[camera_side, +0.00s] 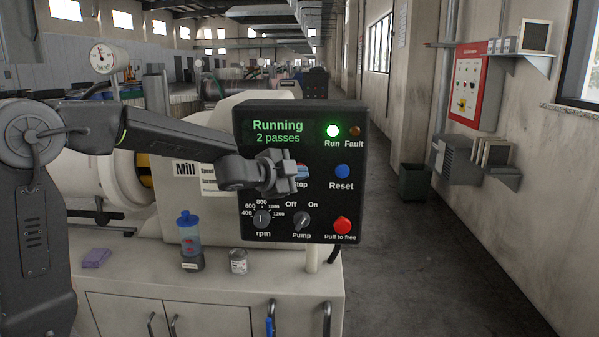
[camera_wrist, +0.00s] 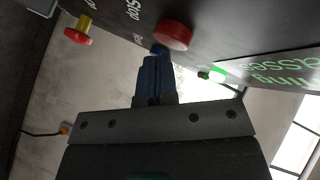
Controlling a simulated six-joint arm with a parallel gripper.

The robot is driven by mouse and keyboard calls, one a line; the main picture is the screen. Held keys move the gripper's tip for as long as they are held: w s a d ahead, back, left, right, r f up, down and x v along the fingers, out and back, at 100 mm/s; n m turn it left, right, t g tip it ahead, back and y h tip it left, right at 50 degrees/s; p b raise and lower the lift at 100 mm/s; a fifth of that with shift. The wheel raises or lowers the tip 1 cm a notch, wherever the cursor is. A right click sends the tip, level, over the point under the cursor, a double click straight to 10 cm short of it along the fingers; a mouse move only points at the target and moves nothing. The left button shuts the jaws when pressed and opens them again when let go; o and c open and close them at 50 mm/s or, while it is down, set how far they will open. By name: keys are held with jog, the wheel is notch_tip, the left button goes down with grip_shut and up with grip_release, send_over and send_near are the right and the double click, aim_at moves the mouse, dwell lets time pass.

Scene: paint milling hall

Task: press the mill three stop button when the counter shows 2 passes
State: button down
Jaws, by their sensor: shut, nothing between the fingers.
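The control panel (camera_side: 320,222) has a display (camera_side: 277,132) reading "Running" and "2 passes". The green Run lamp (camera_side: 333,131) is lit; the Fault lamp (camera_side: 354,131) is dark. My gripper (camera_side: 302,172) is in front of the panel, its blue fingers shut and empty, hiding the stop button in the side view. In the wrist view the red stop button (camera_wrist: 173,34) shows beside the tips of my gripper (camera_wrist: 157,60), with part of the "Stop" label. I cannot tell whether the tips touch anything.
Close by on the panel are the blue Reset button (camera_side: 342,171), the pump switch (camera_side: 302,220), the rpm knob (camera_side: 262,218) and the red pull-to-free button (camera_side: 342,225). A bottle (camera_side: 189,232) and a small can (camera_side: 238,261) stand on the cabinet below.

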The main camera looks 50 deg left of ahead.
jog(key=shift+w+a, duration=0.3)
jog(key=shift+a, duration=0.05)
dwell(0.7)
jog(key=shift+s+d, duration=0.65)
dwell(0.4)
jog(key=s+d, duration=0.3)
jog(key=shift+s+d, duration=0.25)
dwell(0.9)
